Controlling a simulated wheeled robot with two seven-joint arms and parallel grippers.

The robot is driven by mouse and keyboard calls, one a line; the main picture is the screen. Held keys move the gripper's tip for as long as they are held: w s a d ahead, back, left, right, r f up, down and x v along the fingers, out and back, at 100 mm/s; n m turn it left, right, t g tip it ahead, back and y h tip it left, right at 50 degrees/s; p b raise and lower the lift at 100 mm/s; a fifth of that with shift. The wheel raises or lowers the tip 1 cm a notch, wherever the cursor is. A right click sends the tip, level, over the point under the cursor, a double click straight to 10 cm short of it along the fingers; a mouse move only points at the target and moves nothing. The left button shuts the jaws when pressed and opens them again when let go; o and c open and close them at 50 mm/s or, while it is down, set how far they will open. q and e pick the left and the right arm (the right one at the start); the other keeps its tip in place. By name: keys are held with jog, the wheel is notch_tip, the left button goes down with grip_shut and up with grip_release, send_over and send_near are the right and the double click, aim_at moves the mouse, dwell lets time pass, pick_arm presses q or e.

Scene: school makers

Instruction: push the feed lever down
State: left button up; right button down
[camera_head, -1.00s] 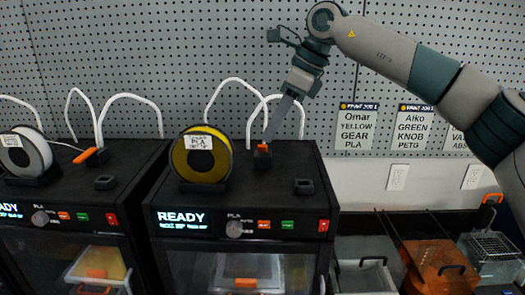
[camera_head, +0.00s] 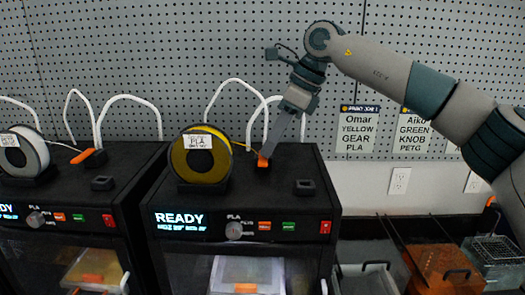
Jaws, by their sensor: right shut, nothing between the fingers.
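The orange feed lever (camera_head: 262,161) is on top of the right-hand printer (camera_head: 315,190), beside the yellow spool (camera_head: 199,166). My right gripper (camera_head: 267,152) comes down from above and is shut with nothing in it. Its tips are at the lever and appear to touch it. The lever appears tilted low towards the front, and the fingers partly hide it and its base. The printer's display (camera_head: 179,219) reads READY. My left gripper is not in view.
Another printer (camera_head: 125,190) stands at the left with a white spool (camera_head: 20,150) and its own orange lever (camera_head: 92,157). White tubes (camera_head: 232,83) arch behind the spools. Job signs (camera_head: 358,131) hang on the pegboard. Bins (camera_head: 440,265) stand at lower right.

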jog(key=d, duration=0.1)
jog(key=d+r, duration=0.1)
jog(key=d, duration=0.1)
jog(key=shift+s+d+r, duration=0.1)
jog(key=shift+s+r, duration=0.15)
jog(key=shift+s, duration=0.1)
jog(key=shift+r, duration=0.1)
jog(key=b+v, duration=0.2)
jog(key=v, duration=1.5)
jog(key=shift+s+r, duration=0.1)
